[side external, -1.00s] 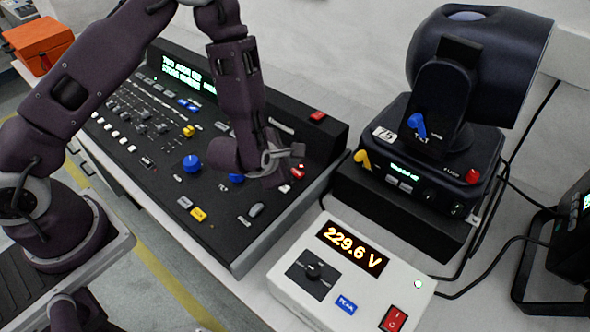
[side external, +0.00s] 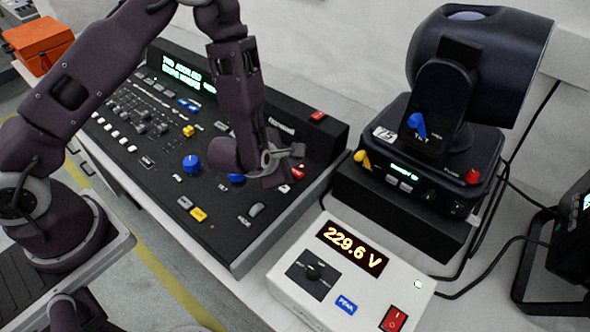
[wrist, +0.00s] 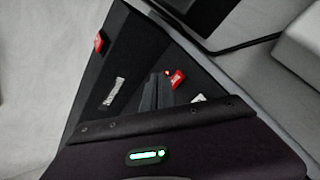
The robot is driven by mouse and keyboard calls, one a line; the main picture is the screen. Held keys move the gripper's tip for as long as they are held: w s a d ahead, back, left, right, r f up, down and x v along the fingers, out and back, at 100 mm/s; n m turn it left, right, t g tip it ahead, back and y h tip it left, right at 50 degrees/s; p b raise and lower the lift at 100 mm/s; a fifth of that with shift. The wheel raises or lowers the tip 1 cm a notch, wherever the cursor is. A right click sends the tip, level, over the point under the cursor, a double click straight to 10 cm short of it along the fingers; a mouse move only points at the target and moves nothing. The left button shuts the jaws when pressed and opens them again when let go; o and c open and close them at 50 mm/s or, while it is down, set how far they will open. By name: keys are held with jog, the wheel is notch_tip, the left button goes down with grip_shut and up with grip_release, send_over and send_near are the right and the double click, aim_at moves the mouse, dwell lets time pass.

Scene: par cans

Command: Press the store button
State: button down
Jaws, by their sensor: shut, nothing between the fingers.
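The black control console (side external: 240,240) slopes across the middle of the side view, with a lit green-text screen (side external: 181,74). My gripper (side external: 294,161) is shut and empty, above the right part of the console. In the wrist view its closed fingers (wrist: 157,92) end beside a red button (wrist: 176,78), which also shows in the side view (side external: 298,173). A small white button (wrist: 197,98) lies near it. Another red button (side external: 317,116) sits at the console's far right corner. The button labels are too small to read, so I cannot tell which is store. Contact is unclear.
A moving-head light (side external: 480,70) on a black base stands right of the console. A white power box (side external: 285,285) reading 229.6 V stands in front. Cables (side external: 512,240) run at the right. An orange case (side external: 40,42) is far left.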

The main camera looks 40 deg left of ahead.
jog(key=shift+f, duration=0.1)
dwell(0.4)
jog(key=shift+f, duration=0.3)
jog(key=shift+f, duration=0.35)
dwell(0.7)
jog(key=shift+r, duration=0.75)
jog(key=shift+r, duration=2.5)
jog(key=shift+a, duration=0.1)
